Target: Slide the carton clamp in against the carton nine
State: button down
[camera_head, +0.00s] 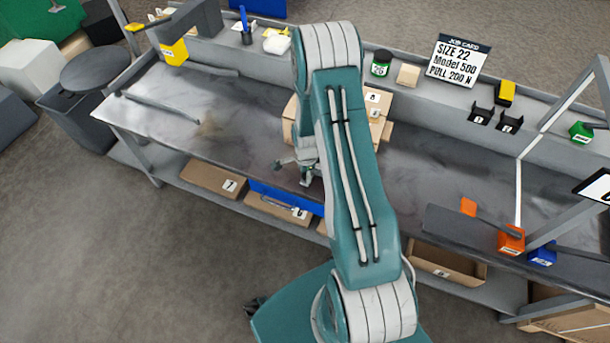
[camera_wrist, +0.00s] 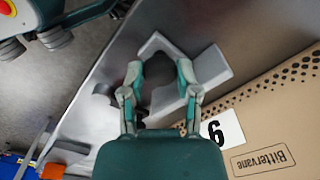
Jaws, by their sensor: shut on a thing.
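In the wrist view my gripper (camera_wrist: 160,68) is shut on a dark, rounded part of the carton clamp. The clamp's grey angled body (camera_wrist: 212,70) lies on the metal bench top beyond the fingertips. A brown carton (camera_wrist: 275,125) printed "Bittervane" is right beside it, with a numeral label that reads as 6 or 9 at this angle. The clamp is close to the carton's edge; I cannot tell whether they touch. In the head view my gripper (camera_head: 308,172) is low over the bench, and my arm hides most of the clamp and part of the cartons (camera_head: 388,132).
A job card (camera_head: 458,62) and small items stand on the back ledge. Numbered boxes (camera_head: 212,180) sit on the lower shelf. A grey rail with orange and blue blocks (camera_head: 512,240) is at right.

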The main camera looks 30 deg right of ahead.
jog(key=w+d, duration=0.4)
jog(key=d, duration=0.1)
jog(key=shift+w+d, duration=0.1)
jog(key=shift+d, duration=0.1)
jog(key=shift+c, duration=1.7)
grip_release()
jog(key=shift+f, duration=0.1)
notch_tip(320, 180, up, 12)
